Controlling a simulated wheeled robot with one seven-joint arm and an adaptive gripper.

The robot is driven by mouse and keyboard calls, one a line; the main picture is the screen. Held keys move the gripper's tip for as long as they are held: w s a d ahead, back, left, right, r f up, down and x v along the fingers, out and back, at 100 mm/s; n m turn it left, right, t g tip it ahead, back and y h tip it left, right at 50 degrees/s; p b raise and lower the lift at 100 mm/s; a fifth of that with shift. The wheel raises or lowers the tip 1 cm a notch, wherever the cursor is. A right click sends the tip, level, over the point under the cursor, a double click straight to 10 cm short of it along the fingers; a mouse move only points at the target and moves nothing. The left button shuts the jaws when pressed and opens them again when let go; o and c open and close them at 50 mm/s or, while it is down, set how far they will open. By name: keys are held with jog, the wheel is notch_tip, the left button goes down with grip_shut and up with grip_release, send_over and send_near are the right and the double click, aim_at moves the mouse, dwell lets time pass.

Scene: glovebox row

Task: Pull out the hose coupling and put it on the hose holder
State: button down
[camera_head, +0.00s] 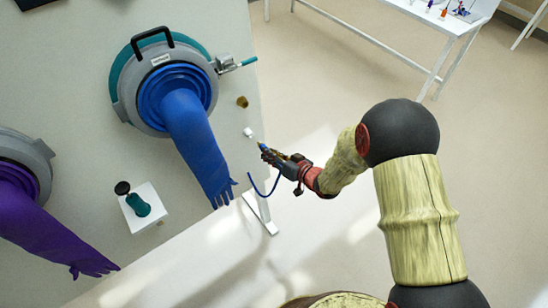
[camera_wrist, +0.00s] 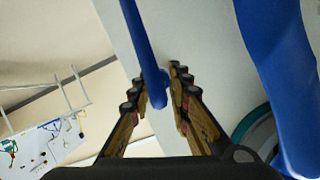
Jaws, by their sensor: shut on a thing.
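My gripper (camera_head: 271,156) is at the right edge of the pale panel, below two small fittings. It is shut on the blue hose coupling (camera_head: 262,146), whose tip points up-left towards the panel. A blue hose (camera_head: 264,191) hangs in a curve below it. In the wrist view the coupling (camera_wrist: 157,97) sits between my fingertips (camera_wrist: 156,82), with the hose running up. A small white fitting (camera_head: 249,132) and a brass-coloured fitting (camera_head: 242,101) stick out of the panel. I cannot tell which is the hose holder. Whether the coupling touches a fitting is unclear.
A blue glove (camera_head: 197,145) hangs from a round port (camera_head: 160,75) left of my gripper. A purple glove (camera_head: 50,235) is at the far left. A white shelf (camera_head: 148,195) holds a teal item.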

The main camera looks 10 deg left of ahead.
aim_at(266, 147)
jog(key=shift+w+a+f+b, duration=0.2)
jog(key=shift+w+a+b, duration=0.15)
jog(key=shift+w+a, duration=0.85)
jog(key=shift+w+a+f+b, duration=0.1)
jog(key=shift+w+a+b, duration=0.1)
jog(key=shift+w+a, duration=0.35)
jog(key=shift+w+a+b, duration=0.15)
jog(key=shift+w+a, duration=0.2)
jog(key=shift+a, duration=0.35)
dwell(1.1)
jog(key=c, duration=1.7)
grip_release()
jog(key=shift+o, duration=0.6)
jog(key=v, duration=1.2)
jog(key=shift+w, duration=0.1)
